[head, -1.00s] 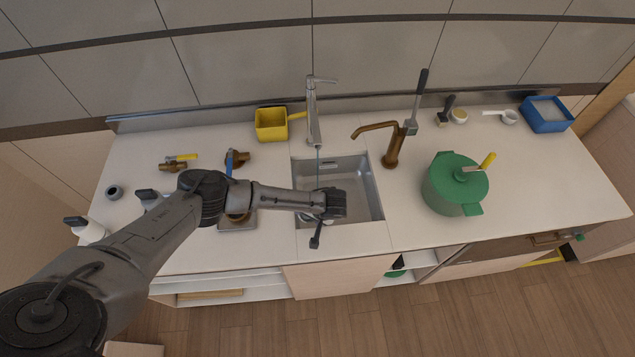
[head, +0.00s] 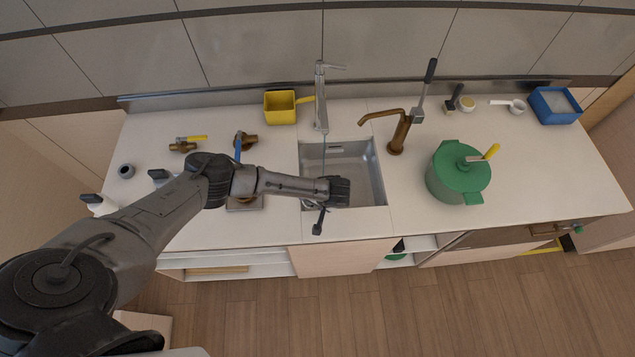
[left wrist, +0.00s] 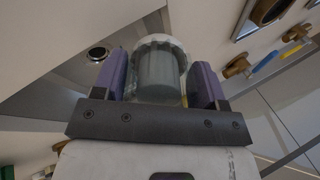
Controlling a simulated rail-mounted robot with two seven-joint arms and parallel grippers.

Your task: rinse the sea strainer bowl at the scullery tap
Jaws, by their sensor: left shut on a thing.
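My left gripper (head: 338,192) is over the steel sink (head: 374,172), its fingers mostly hidden by the wrist in the head view. In the left wrist view its two purple fingers (left wrist: 160,78) are shut on the strainer bowl (left wrist: 158,72), a clear greyish cup with a ribbed pale rim. The sink's round drain (left wrist: 97,53) shows to the left of the bowl. The silver scullery tap (head: 321,105) stands behind the sink; a thin bluish line like a water stream runs down below it toward the gripper. Whether it meets the bowl is hidden. My right gripper is not seen.
Left of the sink lie a metal plate (head: 247,205) partly under my arm, and brass valves with blue (head: 238,148) and yellow (head: 192,138) handles. A yellow container (head: 280,107) stands behind. A brass tap (head: 400,133) and green pot (head: 457,178) stand right.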

